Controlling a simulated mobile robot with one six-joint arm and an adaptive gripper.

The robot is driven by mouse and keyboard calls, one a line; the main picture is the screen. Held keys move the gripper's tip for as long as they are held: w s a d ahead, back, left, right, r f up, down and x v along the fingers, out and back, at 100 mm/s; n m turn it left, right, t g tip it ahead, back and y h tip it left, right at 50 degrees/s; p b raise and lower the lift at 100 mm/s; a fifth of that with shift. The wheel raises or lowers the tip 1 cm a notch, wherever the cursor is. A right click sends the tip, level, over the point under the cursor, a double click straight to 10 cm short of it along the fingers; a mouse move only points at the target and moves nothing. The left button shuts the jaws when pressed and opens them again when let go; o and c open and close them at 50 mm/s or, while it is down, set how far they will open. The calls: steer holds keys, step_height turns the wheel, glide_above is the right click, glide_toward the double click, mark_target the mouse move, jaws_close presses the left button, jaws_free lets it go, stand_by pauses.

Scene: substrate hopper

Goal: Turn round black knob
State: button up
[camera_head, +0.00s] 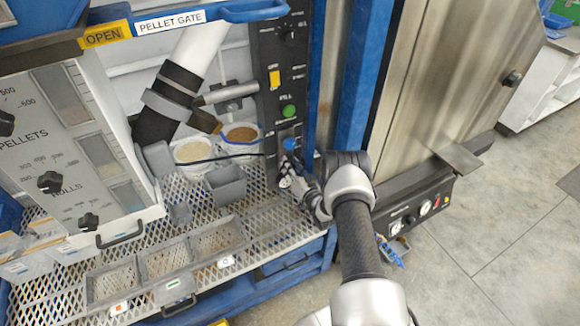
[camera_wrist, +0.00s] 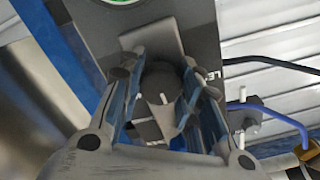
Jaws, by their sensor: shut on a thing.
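A round black knob (camera_wrist: 160,82) with a white pointer mark sits on the dark control panel (camera_wrist: 200,35). In the wrist view it lies between the two fingers of my gripper (camera_wrist: 165,108), which is shut on it. In the head view my gripper (camera_head: 291,172) reaches the lower part of the control panel (camera_head: 270,100), below the green button (camera_head: 289,111). There the gripper hides the held knob. How far the knob is turned is hard to tell.
A yellow switch (camera_head: 274,78) and another black knob (camera_head: 289,34) are higher on the panel. Left are a mesh shelf (camera_head: 130,250), a grey cup (camera_head: 227,186) and two tubs of pellets (camera_head: 241,134).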

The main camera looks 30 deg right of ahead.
steer(key=m, duration=0.6)
steer(key=shift+f, duration=0.1)
steer(key=shift+m, duration=0.3)
stand_by(0.3)
steer(key=o, duration=1.1)
steer(key=s, duration=1.2)
steer(key=shift+d, duration=0.25)
